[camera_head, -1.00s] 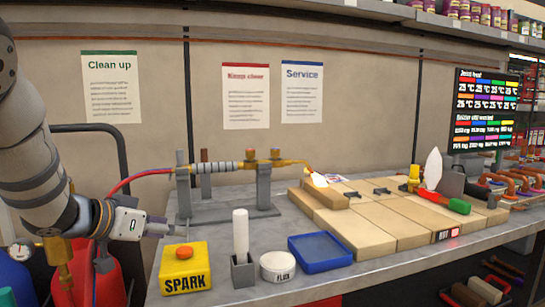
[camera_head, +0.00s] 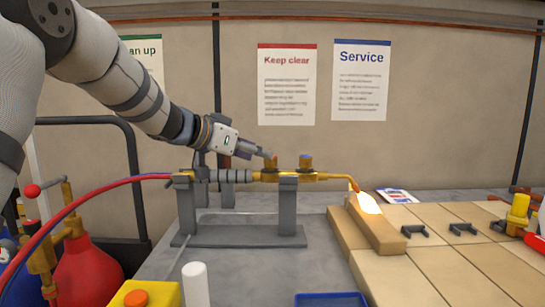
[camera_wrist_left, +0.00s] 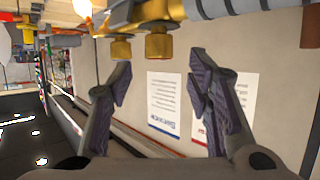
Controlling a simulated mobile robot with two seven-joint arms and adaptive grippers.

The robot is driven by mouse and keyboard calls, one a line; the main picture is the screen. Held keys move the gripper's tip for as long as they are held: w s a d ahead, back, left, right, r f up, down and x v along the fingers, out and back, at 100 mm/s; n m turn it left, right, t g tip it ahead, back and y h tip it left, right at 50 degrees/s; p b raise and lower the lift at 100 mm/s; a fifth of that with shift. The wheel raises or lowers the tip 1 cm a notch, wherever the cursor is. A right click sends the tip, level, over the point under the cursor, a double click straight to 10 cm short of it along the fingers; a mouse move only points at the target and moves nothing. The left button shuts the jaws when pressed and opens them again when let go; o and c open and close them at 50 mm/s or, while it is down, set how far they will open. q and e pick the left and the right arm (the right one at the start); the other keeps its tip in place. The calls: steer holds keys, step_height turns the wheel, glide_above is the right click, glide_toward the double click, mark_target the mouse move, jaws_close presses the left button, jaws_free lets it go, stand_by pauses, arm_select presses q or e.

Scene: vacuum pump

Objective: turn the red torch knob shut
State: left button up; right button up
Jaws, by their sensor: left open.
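The brass torch (camera_head: 330,177) lies across a grey stand (camera_head: 288,205), with a bright flame (camera_head: 368,203) at its right tip. Two small knobs stand on its body: a reddish-brown one (camera_head: 270,162) on the left and a darker-topped one (camera_head: 306,161) on the right. My left gripper (camera_head: 266,153) is beside the left knob. In the left wrist view the gripper (camera_wrist_left: 160,62) is open, its fingers apart. A brass-coloured knob (camera_wrist_left: 158,45) shows between and just beyond the fingertips, with another knob (camera_wrist_left: 121,48) beside it. Contact cannot be told. My right gripper is not in view.
The flame burns beside a raised tan brick (camera_head: 375,228) on the tiled bricks (camera_head: 440,270). A yellow box with an orange button (camera_head: 145,295), a white stick (camera_head: 195,283) and a blue tray (camera_head: 330,299) are in front. Red and blue hoses (camera_head: 110,181) run in from the left.

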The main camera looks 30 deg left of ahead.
mark_target(271, 162)
arm_select(q)
steer(key=x, duration=0.5)
steer(key=shift+w+d+f, duration=0.15)
steer(key=shift+w, duration=0.2)
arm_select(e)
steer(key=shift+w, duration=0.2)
arm_select(q)
jaws_close()
